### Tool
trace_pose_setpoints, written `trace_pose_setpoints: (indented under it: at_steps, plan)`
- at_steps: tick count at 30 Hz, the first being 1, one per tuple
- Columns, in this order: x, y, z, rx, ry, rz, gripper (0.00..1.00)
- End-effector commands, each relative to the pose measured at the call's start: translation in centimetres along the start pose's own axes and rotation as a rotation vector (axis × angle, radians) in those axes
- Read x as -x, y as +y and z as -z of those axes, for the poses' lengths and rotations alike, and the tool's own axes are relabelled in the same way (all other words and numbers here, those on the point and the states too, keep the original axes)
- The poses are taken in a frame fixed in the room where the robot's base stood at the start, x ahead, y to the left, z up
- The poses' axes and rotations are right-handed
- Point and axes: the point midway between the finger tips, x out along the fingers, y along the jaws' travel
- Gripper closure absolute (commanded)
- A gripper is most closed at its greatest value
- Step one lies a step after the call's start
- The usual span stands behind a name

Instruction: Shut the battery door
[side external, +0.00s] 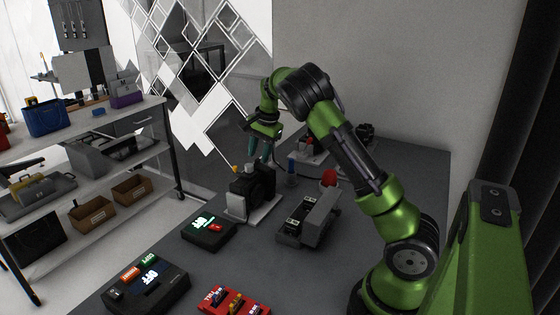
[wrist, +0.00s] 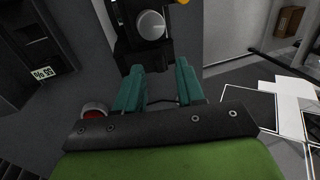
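My gripper (side external: 259,154) hangs above a black camera-like device (side external: 258,184) that stands on a pale base on the table. In the wrist view my gripper (wrist: 159,72) has two teal fingers spread apart with nothing between them. The black device (wrist: 125,48) lies just beyond the fingertips, with a round silver knob (wrist: 150,26). A yellow-orange knob (side external: 235,169) sticks out at its side. I cannot make out for certain which part is the battery door, or whether it stands open.
A grey device with a slotted front (side external: 310,218) stands right of the black device, with a red dome (side external: 329,177) behind it. A black box with a lit display (side external: 209,231), another lit box (side external: 147,287) and a red panel (side external: 232,301) lie nearer. Shelves (side external: 100,125) stand left.

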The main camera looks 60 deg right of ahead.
Motion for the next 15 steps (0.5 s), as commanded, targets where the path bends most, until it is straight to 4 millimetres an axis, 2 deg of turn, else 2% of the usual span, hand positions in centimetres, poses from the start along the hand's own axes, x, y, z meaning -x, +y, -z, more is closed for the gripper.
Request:
trace_pose_setpoints:
  at_steps: [6, 14, 15]
  plan:
    - [-1.53, 0.03, 0.02, -0.001, 0.000, 0.000, 0.62]
    - [-1.61, 0.02, 0.02, -0.001, 0.000, 0.001, 0.62]
    - [-1.61, 0.02, 0.02, -0.001, 0.000, 0.001, 0.66]
